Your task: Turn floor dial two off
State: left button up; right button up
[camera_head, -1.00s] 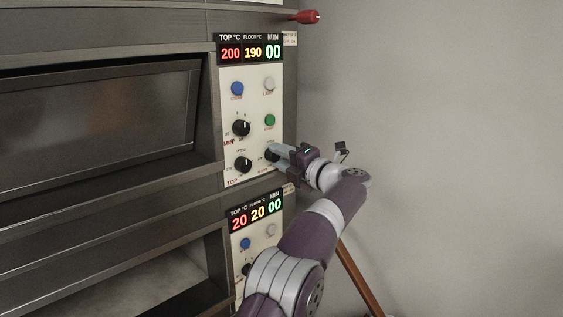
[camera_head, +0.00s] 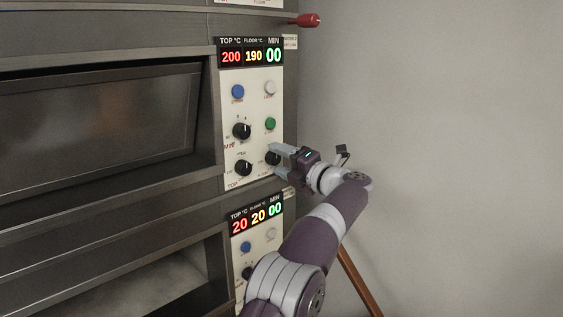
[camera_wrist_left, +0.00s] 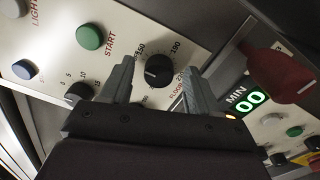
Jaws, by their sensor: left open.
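The black floor dial (camera_head: 272,158) sits at the lower right of the upper oven control panel (camera_head: 227,107). In the left wrist view the floor dial (camera_wrist_left: 159,70) has a white pointer mark toward the picture's left, with a FLOOR label and numbers around it. My left gripper (camera_head: 275,159) is open, with one finger above and one below the dial. In the left wrist view the left gripper (camera_wrist_left: 157,78) has its fingers on either side of the dial, with visible gaps. The display above (camera_head: 252,56) reads 200, 190 and 00. My right gripper is not in view.
Two other black dials (camera_head: 242,131) (camera_head: 244,167), a green START button (camera_head: 270,124) and a blue button (camera_head: 238,92) are close by. A lower panel display (camera_head: 255,217) reads 20, 20, 00. A red handle (camera_head: 304,20) sticks out above. The grey wall side is free.

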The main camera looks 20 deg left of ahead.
pick_arm(q)
jog(key=b+v, duration=0.2)
jog(key=v, duration=1)
jog(key=shift+d+b, duration=0.2)
jog(key=shift+b, duration=0.2)
jog(key=shift+s+f, duration=0.1)
